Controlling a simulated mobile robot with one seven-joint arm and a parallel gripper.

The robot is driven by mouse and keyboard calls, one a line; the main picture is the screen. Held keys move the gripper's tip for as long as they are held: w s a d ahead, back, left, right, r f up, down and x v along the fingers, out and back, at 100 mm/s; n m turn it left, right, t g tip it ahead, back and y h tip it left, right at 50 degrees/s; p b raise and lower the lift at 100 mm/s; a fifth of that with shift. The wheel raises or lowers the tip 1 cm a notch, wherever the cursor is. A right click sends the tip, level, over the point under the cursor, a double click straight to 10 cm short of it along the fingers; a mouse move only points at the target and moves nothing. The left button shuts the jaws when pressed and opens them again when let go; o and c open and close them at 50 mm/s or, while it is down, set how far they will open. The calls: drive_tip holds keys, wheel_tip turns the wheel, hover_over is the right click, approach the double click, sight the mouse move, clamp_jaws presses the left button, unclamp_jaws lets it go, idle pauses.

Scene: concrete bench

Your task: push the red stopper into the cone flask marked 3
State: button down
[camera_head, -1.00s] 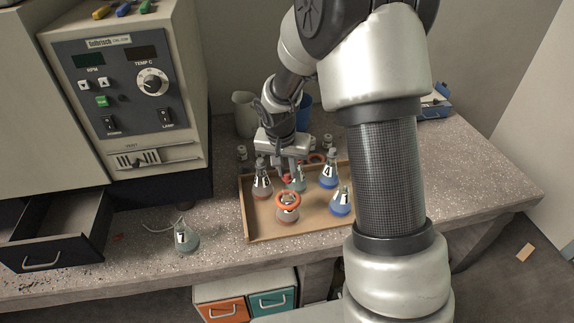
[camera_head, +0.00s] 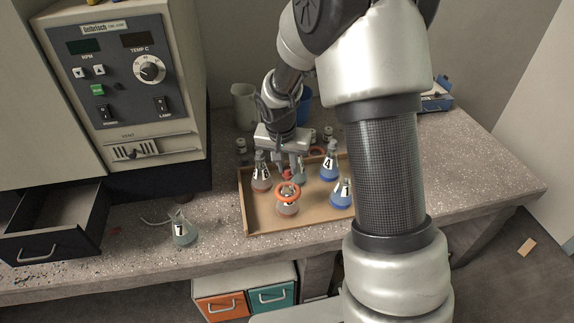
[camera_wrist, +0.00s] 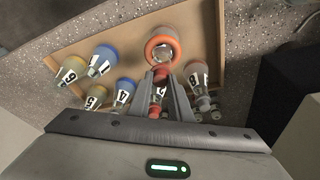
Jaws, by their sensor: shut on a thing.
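My gripper (camera_head: 287,171) is shut on the small red stopper (camera_head: 287,175), low among the flasks at the back of the tray. In the wrist view the stopper (camera_wrist: 160,72) sits between the fingertips. A greyish cone flask (camera_head: 299,173) stands just right of the stopper in the head view; in the wrist view a labelled flask (camera_wrist: 158,92) shows between the fingers. Its number is partly hidden, and I cannot make out a clear 3 on any flask. I cannot tell whether the stopper touches a neck.
The tan tray (camera_head: 246,222) also holds a pink flask (camera_head: 261,180), an orange-ringed flask (camera_head: 288,208), blue flask 4 (camera_head: 329,168) and another blue flask (camera_head: 340,195). More flasks show left in the wrist view. A separate flask (camera_head: 182,232) and an open drawer (camera_head: 55,240) are left.

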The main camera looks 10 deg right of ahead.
sight(287, 169)
drive_tip(key=shift+f, duration=0.2)
drive_tip(key=shift+f+b, duration=0.7)
drive_tip(key=shift+b, duration=0.2)
drive_tip(key=shift+f+b, duration=0.5)
drive_tip(key=shift+b, duration=0.1)
idle(0.5)
drive_tip(key=c, duration=1)
unclamp_jaws()
drive_tip(key=shift+r+p, duration=2.85)
drive_tip(key=shift+r, duration=1.65)
